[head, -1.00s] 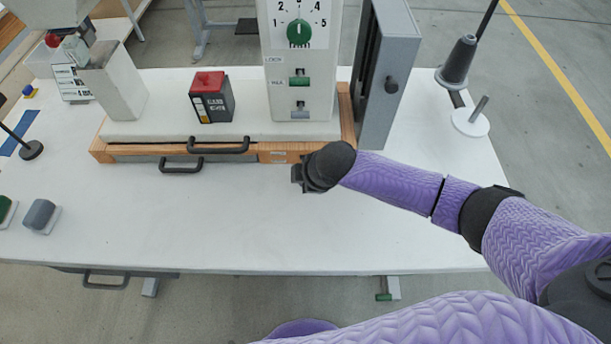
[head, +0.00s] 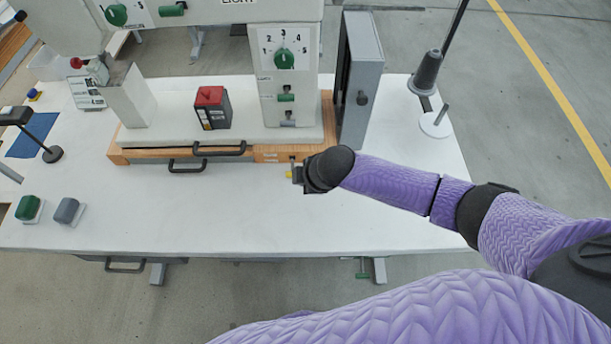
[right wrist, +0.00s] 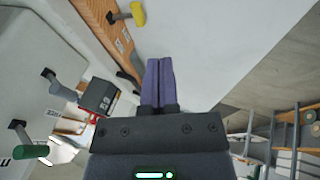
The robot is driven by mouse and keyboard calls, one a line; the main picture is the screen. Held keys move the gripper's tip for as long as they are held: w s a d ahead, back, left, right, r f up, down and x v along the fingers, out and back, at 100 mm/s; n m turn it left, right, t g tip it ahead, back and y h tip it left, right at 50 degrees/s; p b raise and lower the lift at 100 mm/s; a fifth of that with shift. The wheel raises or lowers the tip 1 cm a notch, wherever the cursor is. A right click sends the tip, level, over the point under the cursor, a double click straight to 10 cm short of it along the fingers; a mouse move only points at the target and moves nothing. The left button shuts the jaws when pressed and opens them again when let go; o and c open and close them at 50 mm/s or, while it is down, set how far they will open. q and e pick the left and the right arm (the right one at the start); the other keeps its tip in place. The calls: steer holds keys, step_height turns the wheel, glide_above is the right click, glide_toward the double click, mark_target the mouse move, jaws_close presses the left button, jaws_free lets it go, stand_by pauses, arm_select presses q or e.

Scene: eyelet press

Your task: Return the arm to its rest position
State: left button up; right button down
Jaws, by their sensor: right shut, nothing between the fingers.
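My right gripper (head: 297,173) is in front of the right end of the press's wooden base, above the white table. In the right wrist view its two purple fingers (right wrist: 158,85) lie together, shut and empty. The eyelet press (head: 290,75) stands at the back of the table with a green dial on its column. My left gripper is not in view.
A red-topped black box (head: 212,108) stands on the press bed. A grey panel (head: 360,85) and a dark spool cone (head: 427,72) stand to the right. Green and grey blocks (head: 67,210) lie at the left. The table's front middle (head: 200,220) is clear.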

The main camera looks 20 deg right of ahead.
steer(key=s+a+r+m+y, duration=0.2)
steer(key=s+a+r+m, duration=0.15)
steer(key=s+a, duration=0.45)
steer(key=s+d+r+m+g+h, duration=0.2)
steer(key=s+d+r+m+h, duration=0.15)
steer(key=s+d+m, duration=0.75)
steer(key=s+d+f+n+g+b, duration=0.1)
steer(key=s+f+b, duration=0.25)
steer(key=f, duration=1.95)
steer(key=s+d+f+g+b, duration=0.1)
steer(key=s+d+f, duration=0.1)
steer(key=s+f, duration=0.9)
steer(key=s, duration=0.2)
steer(key=shift+s+d+n+g+h, duration=0.3)
steer(key=shift+s+d+n+h, duration=0.05)
steer(key=shift+d, duration=0.05)
